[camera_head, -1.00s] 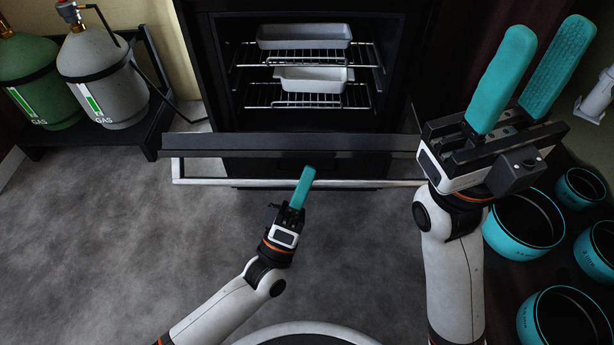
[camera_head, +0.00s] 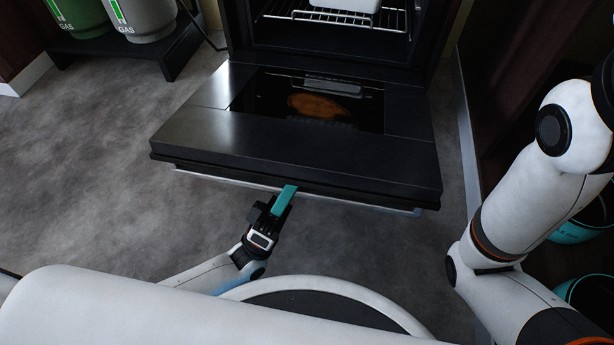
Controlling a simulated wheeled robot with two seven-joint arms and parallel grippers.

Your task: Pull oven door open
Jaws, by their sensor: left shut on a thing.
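The black oven door (camera_head: 290,150) is swung down and lies about flat in front of the oven (camera_head: 330,50), its inner face with a dark glass pane upward. The silver door handle (camera_head: 225,181) runs under the door's front edge, mostly hidden by it. My left gripper (camera_head: 284,200), with teal fingers, is shut on the handle at the middle of the front edge. The fingertips are partly hidden at the door's edge. My right gripper is out of the picture; only my right arm shows at the right.
A white baking dish (camera_head: 345,4) sits on a wire rack (camera_head: 330,14) in the oven. Gas cylinders (camera_head: 75,15) stand on a black stand at the upper left. Teal pots (camera_head: 585,225) are at the right. Grey floor at the left is clear.

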